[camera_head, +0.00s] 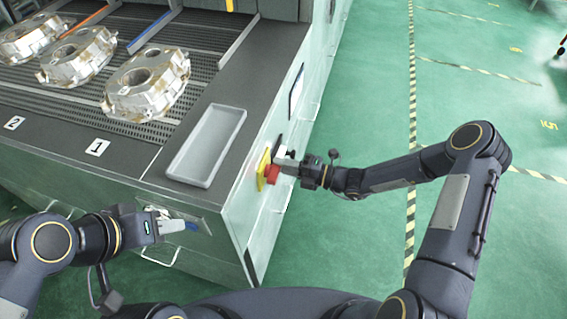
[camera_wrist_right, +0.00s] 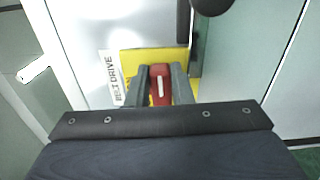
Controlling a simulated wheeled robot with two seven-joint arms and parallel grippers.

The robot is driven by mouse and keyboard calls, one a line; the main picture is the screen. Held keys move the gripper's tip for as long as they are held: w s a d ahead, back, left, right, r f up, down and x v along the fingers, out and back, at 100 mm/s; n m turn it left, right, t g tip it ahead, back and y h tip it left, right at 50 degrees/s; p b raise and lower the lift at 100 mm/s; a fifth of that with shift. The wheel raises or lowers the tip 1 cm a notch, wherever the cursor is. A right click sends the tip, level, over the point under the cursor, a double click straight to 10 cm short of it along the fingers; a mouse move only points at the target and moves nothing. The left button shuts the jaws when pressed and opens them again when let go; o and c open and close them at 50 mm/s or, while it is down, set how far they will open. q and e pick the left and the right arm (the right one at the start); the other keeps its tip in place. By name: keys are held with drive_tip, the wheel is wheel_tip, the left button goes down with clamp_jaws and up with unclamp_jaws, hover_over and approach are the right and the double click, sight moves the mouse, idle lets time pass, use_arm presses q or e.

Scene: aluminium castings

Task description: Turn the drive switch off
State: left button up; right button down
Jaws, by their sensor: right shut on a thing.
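The drive switch has a red knob (camera_wrist_right: 160,86) on a yellow plate (camera_wrist_right: 130,62), next to a white label reading "BELT DRIVE" (camera_wrist_right: 112,78). A pale line on the knob runs nearly upright in the right wrist view. My right gripper (camera_wrist_right: 160,92) is shut on the red knob, one finger on each side. In the head view the yellow plate (camera_head: 263,168) is on the machine's side wall, and my right gripper (camera_head: 284,170) reaches it from the right. My left gripper (camera_head: 185,226) is near the machine's front panel; its finger gap is unclear.
Several aluminium castings (camera_head: 148,86) stand on the slatted conveyor. An empty grey tray (camera_head: 176,172) lies on the machine's top edge. A dark knob (camera_wrist_right: 212,4) shows at the top of the right wrist view. Green floor (camera_head: 360,90) is clear to the right.

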drive_tip(key=shift+f+m, duration=0.1)
drive_tip(key=shift+m, duration=0.3)
drive_tip(key=c, duration=1.3)
unclamp_jaws()
drive_tip(key=shift+d, duration=0.1)
drive_tip(key=shift+s+f, duration=0.1)
drive_tip(key=shift+f, duration=0.05)
